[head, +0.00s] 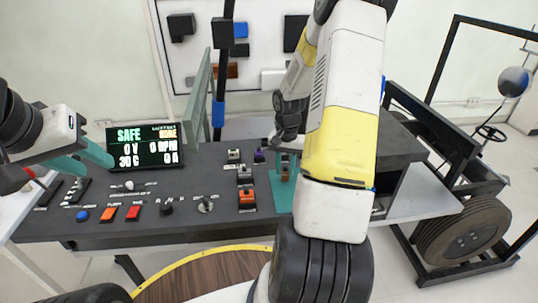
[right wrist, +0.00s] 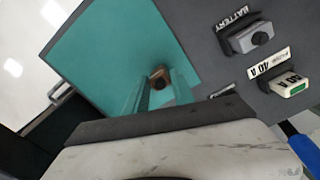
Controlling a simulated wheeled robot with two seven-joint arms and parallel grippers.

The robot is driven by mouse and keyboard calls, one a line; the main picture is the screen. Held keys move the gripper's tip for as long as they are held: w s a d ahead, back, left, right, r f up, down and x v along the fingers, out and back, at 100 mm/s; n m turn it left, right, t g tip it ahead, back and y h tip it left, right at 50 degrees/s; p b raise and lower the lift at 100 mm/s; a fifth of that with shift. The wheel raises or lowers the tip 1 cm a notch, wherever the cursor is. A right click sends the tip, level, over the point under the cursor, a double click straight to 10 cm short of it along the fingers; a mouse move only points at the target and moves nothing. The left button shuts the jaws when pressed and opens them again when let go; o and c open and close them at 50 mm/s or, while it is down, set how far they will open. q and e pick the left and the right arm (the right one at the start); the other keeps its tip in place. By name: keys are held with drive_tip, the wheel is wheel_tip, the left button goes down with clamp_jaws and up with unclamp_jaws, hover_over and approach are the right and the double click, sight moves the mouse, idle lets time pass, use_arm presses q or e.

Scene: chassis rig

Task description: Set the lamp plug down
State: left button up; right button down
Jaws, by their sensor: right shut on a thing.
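The lamp plug, a small brown piece with a dark round end, shows in the right wrist view (right wrist: 160,78) between my right gripper's teal fingers (right wrist: 161,82). In the head view, the plug (head: 285,172) shows over the teal mat (head: 281,199), below my right arm, with my right gripper (head: 286,163) shut on it. I cannot tell whether the plug touches the mat. My left gripper (head: 84,178) is at the left end of the console, fingers spread and empty. My right arm hides part of the console and mat.
The dark console (head: 165,228) carries a readout screen (head: 144,146), buttons and switches. The battery block (right wrist: 249,38) and the 40 A block (right wrist: 290,86) stand beside the mat. A black wheeled frame (head: 462,235) is at the right.

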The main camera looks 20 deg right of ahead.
sight(285, 167)
drive_tip(key=shift+f, duration=0.15)
drive_tip(key=c, duration=1.1)
unclamp_jaws()
drive_tip(key=shift+o, duration=0.2)
wheel_tip(285, 167, up, 12)
drive_tip(key=s+a+r+n+t, duration=0.2)
drive_tip(key=s+a+r, duration=0.25)
drive_tip(key=r, duration=0.25)
drive_tip(key=s+a+r+n+t, duration=0.1)
drive_tip(key=s+a+r+n, duration=0.15)
drive_tip(key=a+r, duration=0.3)
drive_tip(key=s+a+r+n+t+y, duration=0.1)
drive_tip(key=s+a+r, duration=0.1)
drive_tip(key=s, duration=0.3)
drive_tip(key=s+a+r+n+t+y, duration=0.1)
drive_tip(key=s+a+r+n+t, duration=0.1)
drive_tip(key=s+a, duration=0.3)
drive_tip(key=shift+s+r, duration=0.55)
drive_tip(key=shift+s, duration=0.15)
